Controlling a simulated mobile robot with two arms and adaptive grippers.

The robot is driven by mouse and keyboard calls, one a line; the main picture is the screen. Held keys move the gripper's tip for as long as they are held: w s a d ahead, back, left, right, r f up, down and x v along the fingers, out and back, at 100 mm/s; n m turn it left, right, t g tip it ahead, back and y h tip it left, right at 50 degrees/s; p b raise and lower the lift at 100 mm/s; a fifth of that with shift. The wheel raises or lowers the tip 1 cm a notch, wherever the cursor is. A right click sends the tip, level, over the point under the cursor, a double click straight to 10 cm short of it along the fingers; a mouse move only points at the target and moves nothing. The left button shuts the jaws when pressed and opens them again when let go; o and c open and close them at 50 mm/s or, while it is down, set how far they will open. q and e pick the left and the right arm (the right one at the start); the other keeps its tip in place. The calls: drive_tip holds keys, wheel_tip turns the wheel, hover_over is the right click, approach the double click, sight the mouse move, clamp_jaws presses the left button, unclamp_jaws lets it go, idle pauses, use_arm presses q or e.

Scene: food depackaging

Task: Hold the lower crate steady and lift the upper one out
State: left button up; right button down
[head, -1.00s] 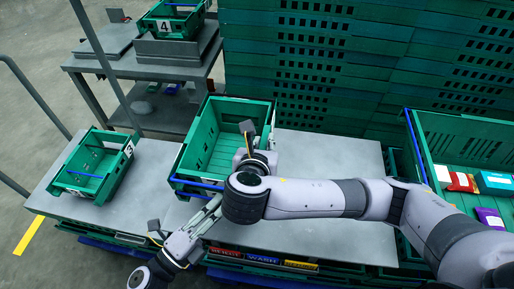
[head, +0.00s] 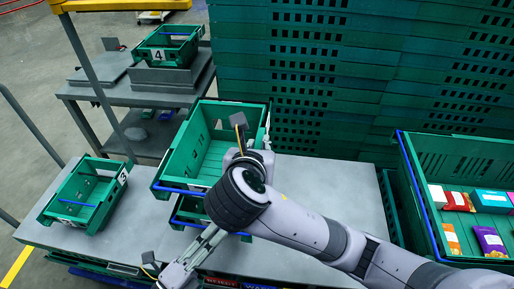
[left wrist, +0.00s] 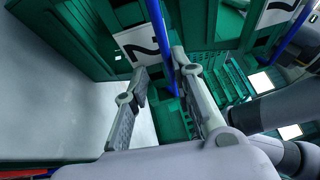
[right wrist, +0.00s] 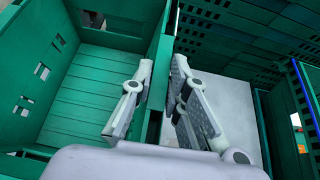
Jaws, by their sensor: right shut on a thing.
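The green upper crate (head: 187,160) is raised and tilted in the head view, empty, with a blue bar along its near edge. The lower crate (head: 187,207) shows beneath it on the grey table, mostly hidden by the upper crate and my right arm. My right gripper (right wrist: 160,85) is shut on the right wall of the upper crate (right wrist: 97,95). My left gripper (head: 222,233) is at the near right of the lower crate. In the left wrist view its fingers (left wrist: 163,80) stand apart, with a blue bar and green wall beyond and between them.
A crate marked 3 (head: 82,200) stands at the left and one marked 4 (head: 167,47) on the rear cart. A large crate (head: 425,205) with several packets is at the right. Stacked green crates (head: 300,80) form a wall behind. The table (head: 340,195) is clear right of centre.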

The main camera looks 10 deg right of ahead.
use_arm(q)
drive_tip(key=shift+o, duration=1.3)
drive_tip(key=shift+w+f, duration=0.2)
drive_tip(key=shift+f, duration=0.45)
drive_tip(key=shift+o, duration=1)
drive_tip(key=shift+r, duration=0.1)
drive_tip(key=v, duration=1.2)
drive_tip(key=shift+r, duration=0.25)
drive_tip(key=shift+s, duration=0.1)
